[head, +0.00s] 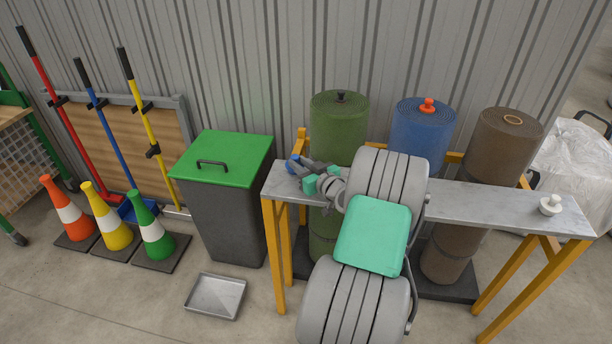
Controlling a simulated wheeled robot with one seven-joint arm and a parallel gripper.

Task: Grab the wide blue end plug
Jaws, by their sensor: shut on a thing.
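The blue end plug (292,164) is at the left end of the grey shelf (468,200), small in the head view. My gripper (301,168) is at that end of the shelf, with its dark fingers shut on the blue plug. The fingers partly hide the plug, and I cannot tell whether it touches the shelf top. My arm covers the middle of the shelf.
A white plug (550,205) stands at the shelf's right end. Green (338,125), blue (421,132) and brown (500,145) rolls stand behind the shelf; black and orange plugs top the first two. A green-lidded bin (222,200) stands left.

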